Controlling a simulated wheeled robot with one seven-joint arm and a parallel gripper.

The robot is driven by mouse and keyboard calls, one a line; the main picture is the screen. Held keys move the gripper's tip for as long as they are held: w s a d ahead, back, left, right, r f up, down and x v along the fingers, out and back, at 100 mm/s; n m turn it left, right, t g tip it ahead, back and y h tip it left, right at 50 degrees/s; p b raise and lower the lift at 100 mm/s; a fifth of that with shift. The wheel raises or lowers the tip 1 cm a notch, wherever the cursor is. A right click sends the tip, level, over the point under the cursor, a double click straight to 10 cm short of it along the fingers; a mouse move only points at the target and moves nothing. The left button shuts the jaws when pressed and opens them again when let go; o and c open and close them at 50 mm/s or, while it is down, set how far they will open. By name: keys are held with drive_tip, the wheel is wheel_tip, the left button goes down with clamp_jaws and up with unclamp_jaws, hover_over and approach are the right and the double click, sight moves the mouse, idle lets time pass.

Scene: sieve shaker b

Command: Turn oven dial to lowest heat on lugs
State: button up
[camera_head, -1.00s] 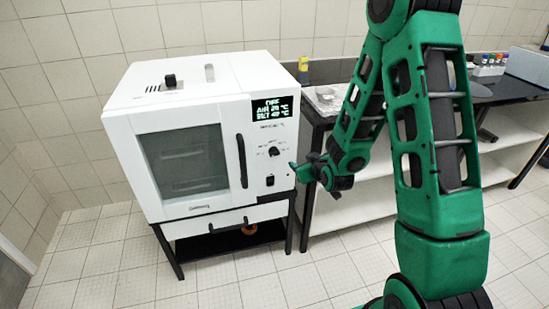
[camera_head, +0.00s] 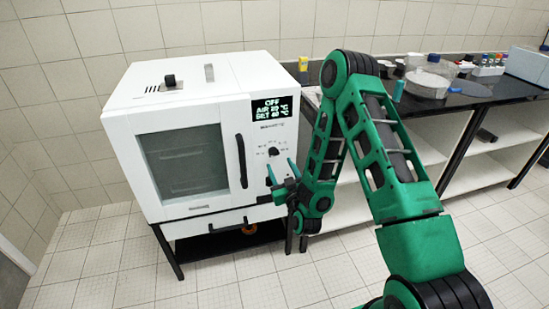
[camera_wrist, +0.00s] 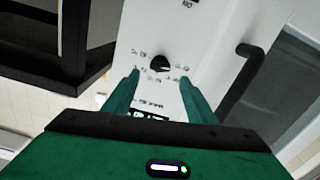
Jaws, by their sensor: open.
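The white oven (camera_head: 218,97) stands at the left with its door shut. Its display (camera_head: 272,107) reads OFF, with air and set temperatures below. The round black dial (camera_head: 274,152) sits on the panel under the display, with small marks around it. It also shows in the wrist view (camera_wrist: 159,63), upside down, beyond and between my fingertips. My gripper (camera_head: 281,170) is open and empty in front of the panel, just below the dial. In the wrist view my gripper (camera_wrist: 160,85) has one finger on each side, apart from the dial. I cannot read the dial's setting.
The oven's black door handle (camera_head: 242,161) is left of the dial; it also shows in the wrist view (camera_wrist: 240,83). A black-topped bench (camera_head: 455,97) with lab items stands to the right. The tiled floor (camera_head: 220,277) in front is clear.

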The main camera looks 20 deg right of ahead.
sight(275, 154)
drive_tip(key=w, duration=0.7)
drive_tip(key=shift+w, duration=0.1)
drive_tip(key=c, duration=1.1)
